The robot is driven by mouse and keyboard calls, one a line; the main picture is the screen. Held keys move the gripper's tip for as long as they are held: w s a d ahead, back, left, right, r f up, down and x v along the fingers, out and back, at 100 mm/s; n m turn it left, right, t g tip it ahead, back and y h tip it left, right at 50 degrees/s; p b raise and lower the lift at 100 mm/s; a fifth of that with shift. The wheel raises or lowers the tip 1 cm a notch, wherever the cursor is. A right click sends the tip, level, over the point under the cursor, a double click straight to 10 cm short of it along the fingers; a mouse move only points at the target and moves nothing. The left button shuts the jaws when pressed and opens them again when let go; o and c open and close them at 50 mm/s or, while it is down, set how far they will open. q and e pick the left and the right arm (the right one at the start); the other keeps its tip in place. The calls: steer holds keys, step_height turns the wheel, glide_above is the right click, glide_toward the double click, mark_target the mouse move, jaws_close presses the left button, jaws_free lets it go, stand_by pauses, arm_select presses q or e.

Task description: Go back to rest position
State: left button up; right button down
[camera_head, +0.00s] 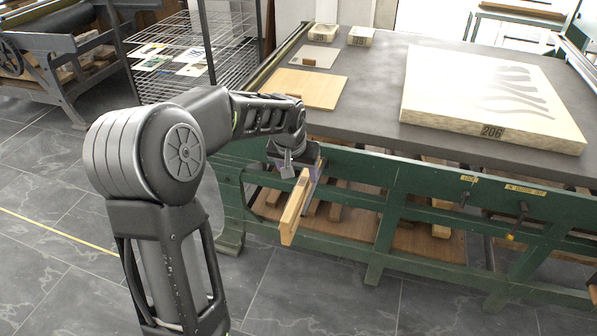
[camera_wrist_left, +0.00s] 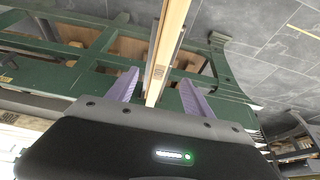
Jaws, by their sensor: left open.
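My left gripper (camera_head: 312,170) is in front of the green table's near side, at the end of my bent left arm. In the left wrist view its two purple fingers (camera_wrist_left: 160,78) stand wide apart. A long pale wooden bar with a grey strip along one side (camera_head: 293,210) is close by the gripper in the head view. In the left wrist view the bar (camera_wrist_left: 168,45) runs between the fingers, with a gap on each side. I cannot tell what supports the bar. My right gripper is not in view.
The green table (camera_head: 420,185) has a dark top with a large stone block marked 206 (camera_head: 490,95), a wooden board (camera_head: 308,88) and small blocks. Pieces of wood lie on its lower shelf. A wire rack (camera_head: 225,50) stands behind my arm. Open floor (camera_head: 45,270) lies left.

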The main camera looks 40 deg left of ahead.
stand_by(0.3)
arm_select(q)
steer(key=shift+w+r, duration=0.1)
steer(key=shift+w, duration=0.1)
steer(key=d+f+m+t+h+p, duration=0.1)
steer(key=d+f+p, duration=0.1)
steer(key=d+f, duration=0.6)
steer(key=d+f+m+t+h+p, duration=0.15)
steer(key=d+f, duration=0.35)
steer(key=d, duration=0.5)
steer(key=s+d+f+g+h+p, duration=0.1)
steer(key=s+d+f+g, duration=0.1)
steer(key=s+d, duration=0.3)
steer(key=s+d+f+g+h+p, duration=0.1)
steer(key=s+d+f, duration=0.4)
steer(key=s, duration=0.7)
steer(key=s+d+f+g+h+p, duration=0.1)
steer(key=s+d+f+g+p, duration=0.2)
steer(key=s+d, duration=0.3)
steer(key=s+f, duration=0.1)
steer(key=s, duration=0.1)
steer(key=shift+s+d, duration=0.3)
steer(key=shift+s, duration=0.1)
steer(key=shift+n, duration=0.25)
